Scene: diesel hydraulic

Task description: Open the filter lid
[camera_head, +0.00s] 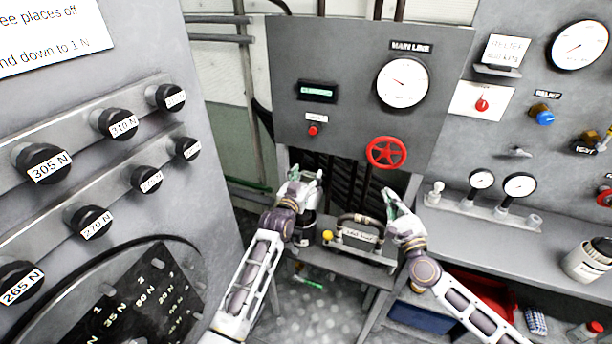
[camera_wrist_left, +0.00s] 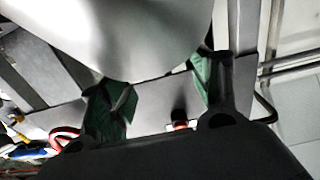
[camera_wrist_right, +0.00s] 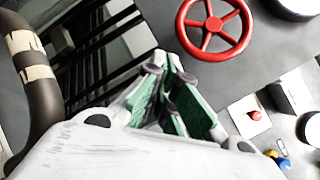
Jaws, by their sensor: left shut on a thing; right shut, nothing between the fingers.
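My left gripper (camera_head: 305,178) is above the left end of the small bench, in front of the grey panel. In the left wrist view its green-padded fingers (camera_wrist_left: 158,95) stand apart on either side of a large, smooth, pale rounded body (camera_wrist_left: 125,35), held between them. I cannot tell for certain whether this is the filter lid. In the head view the gripper and wrist largely hide it. A dark and white cylinder (camera_head: 304,236) shows partly behind the left wrist. My right gripper (camera_head: 391,204) is shut and empty, below the red handwheel (camera_head: 386,152); its green pads meet (camera_wrist_right: 172,85).
A dark pipe loop with a label (camera_head: 357,229) and a yellow knob (camera_head: 327,236) stand on the bench between my arms. A gauge manifold (camera_head: 482,209) and white jar (camera_head: 590,259) occupy the right counter. A knobbed panel (camera_head: 95,155) bounds the left side.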

